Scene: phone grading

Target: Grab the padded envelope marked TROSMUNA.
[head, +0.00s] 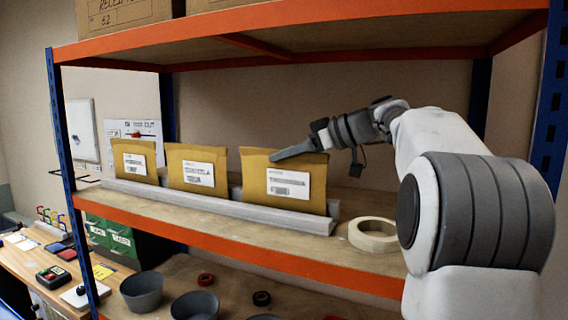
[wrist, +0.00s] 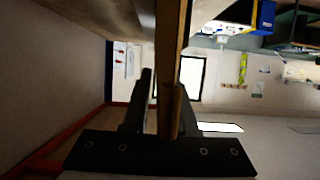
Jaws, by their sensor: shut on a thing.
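Three padded envelopes stand upright in a row in a pale grey rail (head: 220,205) on the middle shelf: a left one (head: 122,165), a middle one (head: 177,180) and a right one (head: 259,185). Each bears a white label, but the print is too small for me to read, so I cannot tell which is marked TROSMUNA. My gripper (head: 290,153) is shut on the top edge of the right envelope, one dark finger lying across its front. The wrist view shows this envelope edge-on as a brown strip (wrist: 170,50) between the fingers (wrist: 160,110).
A roll of tape (head: 374,236) lies on the shelf right of the rail. The upper shelf (head: 290,25) runs above my arm, with cardboard boxes (head: 125,14) on it. Dark bowls (head: 142,290) stand on the lower shelf. Blue posts (head: 62,145) bound the rack.

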